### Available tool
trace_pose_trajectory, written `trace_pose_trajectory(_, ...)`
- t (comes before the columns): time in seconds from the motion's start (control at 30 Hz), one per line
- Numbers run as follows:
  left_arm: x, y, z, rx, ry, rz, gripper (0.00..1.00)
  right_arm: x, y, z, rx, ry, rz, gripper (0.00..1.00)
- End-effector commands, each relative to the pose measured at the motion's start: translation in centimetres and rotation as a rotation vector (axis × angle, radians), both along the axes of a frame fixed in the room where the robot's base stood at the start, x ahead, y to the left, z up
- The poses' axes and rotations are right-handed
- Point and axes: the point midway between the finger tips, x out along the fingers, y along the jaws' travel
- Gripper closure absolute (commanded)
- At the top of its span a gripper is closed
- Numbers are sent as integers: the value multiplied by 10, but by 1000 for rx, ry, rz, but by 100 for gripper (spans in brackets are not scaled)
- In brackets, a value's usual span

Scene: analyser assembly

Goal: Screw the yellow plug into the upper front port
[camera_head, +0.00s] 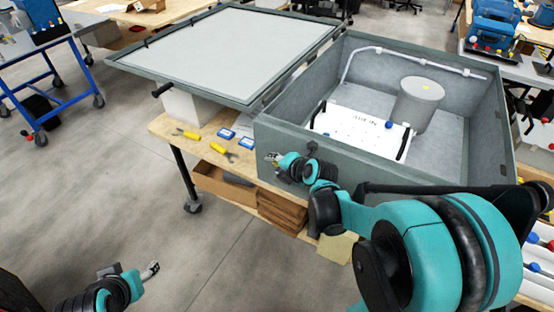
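A large open grey enclosure (345,158) stands on the wooden bench, with its lid swung open to the left. My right gripper (271,157) is by the outside of its front wall, near the left corner, with fingers pointing left. I cannot tell whether it touches the wall or holds anything. My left gripper (152,269) is low at the bottom left, over the floor and away from the bench; its finger gap is too small to judge. I cannot make out the yellow plug or the upper front port. A small yellow spot shows on the grey cylinder (420,105) inside.
A white panel (345,130) with a blue knob (388,124) lies inside the enclosure. Yellow-handled tools (218,148) and small blue-and-white boxes (226,134) lie on the bench (168,128) to the left. Cardboard (282,210) sits on the lower shelf. A blue cart (50,85) stands far left. Floor between is clear.

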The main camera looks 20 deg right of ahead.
Motion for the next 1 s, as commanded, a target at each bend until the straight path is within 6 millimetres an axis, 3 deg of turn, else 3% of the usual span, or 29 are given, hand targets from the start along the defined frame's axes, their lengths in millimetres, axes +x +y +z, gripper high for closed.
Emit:
trace_pose_trajectory(0.03,0,0,15,0,0,0,39,2,2,9,-32,37,3,64)
trace_pose_trajectory(0.37,0,0,49,0,0,0,39,6,5,8,-299,401,5,64)
trace_pose_trajectory(0.6,0,0,49,0,0,0,39,6,4,4,-491,664,-1,64)
trace_pose_trajectory(0.87,0,0,49,0,0,0,39,5,3,4,-507,686,-3,64)
trace_pose_trajectory(1.0,0,0,49,0,0,0,39,5,3,4,-506,685,-2,98)
